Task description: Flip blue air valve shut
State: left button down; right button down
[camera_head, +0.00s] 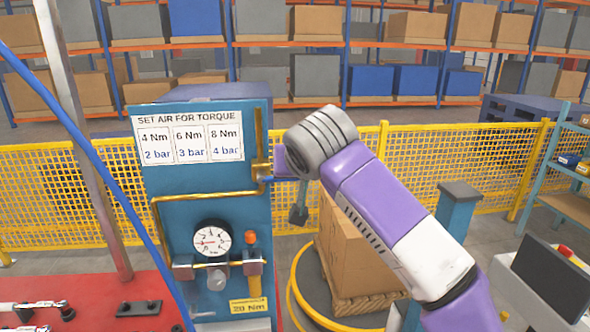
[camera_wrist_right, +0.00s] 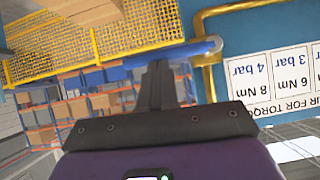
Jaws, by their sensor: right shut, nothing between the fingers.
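The blue air valve handle (camera_head: 284,179) sticks out sideways to the right from brass pipework (camera_head: 262,172) on the edge of the teal panel (camera_head: 205,215). The handle also shows in the right wrist view (camera_wrist_right: 185,53), lying roughly across the panel's pipe. My right gripper (camera_wrist_right: 158,66) is shut and empty, its fingertips in line with the handle. I cannot tell whether they touch it. My left gripper is not in view.
A sign (camera_head: 188,138) and a pressure gauge (camera_head: 212,240) are on the panel. A stack of cartons (camera_head: 350,250) stands to the right, behind my right arm. A yellow mesh fence (camera_head: 440,165) runs behind. A blue hose (camera_head: 95,155) crosses on the left.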

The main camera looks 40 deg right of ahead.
jog(key=w+r+p+v, duration=0.1)
jog(key=p+v, duration=0.4)
jog(key=v, duration=0.8)
jog(key=shift+w+d+r, duration=0.3)
jog(key=shift+r, duration=0.3)
